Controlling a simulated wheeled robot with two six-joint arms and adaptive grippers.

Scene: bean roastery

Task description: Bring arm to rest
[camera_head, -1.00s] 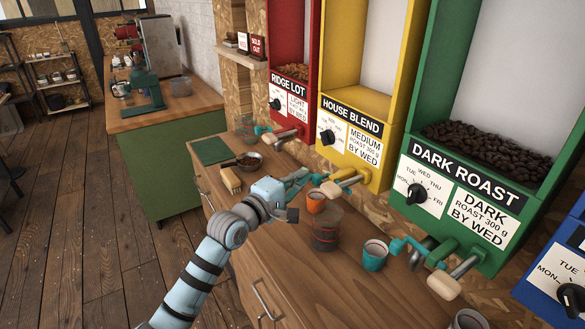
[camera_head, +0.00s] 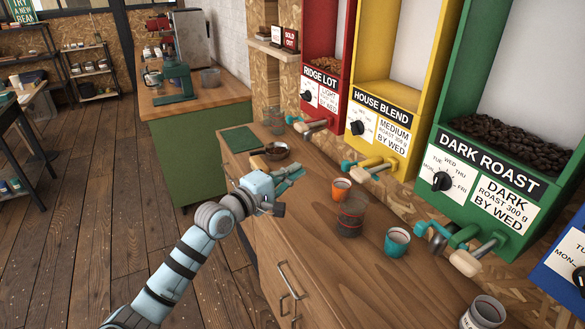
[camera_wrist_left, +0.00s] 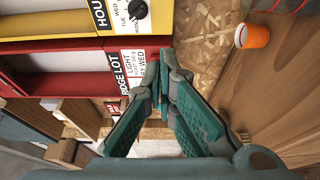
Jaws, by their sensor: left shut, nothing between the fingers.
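My left gripper (camera_head: 298,170) is above the wooden counter, its teal fingers closed with nothing between them. The left wrist view shows the two finger pads meeting (camera_wrist_left: 165,88). In the head view its tips appear to the left of and beyond an orange cup (camera_head: 341,189) standing on the counter. The orange cup also shows in the left wrist view (camera_wrist_left: 252,36), apart from the fingers. My left arm reaches in from the lower left. My right gripper is not in view.
The counter (camera_head: 340,265) holds a dark see-through container (camera_head: 351,215), a teal cup (camera_head: 397,242), a pan (camera_head: 277,152) and a green mat (camera_head: 238,140). Red, yellow and green dispensers (camera_head: 482,185) line the right, their handles jutting over the counter. Open floor lies left.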

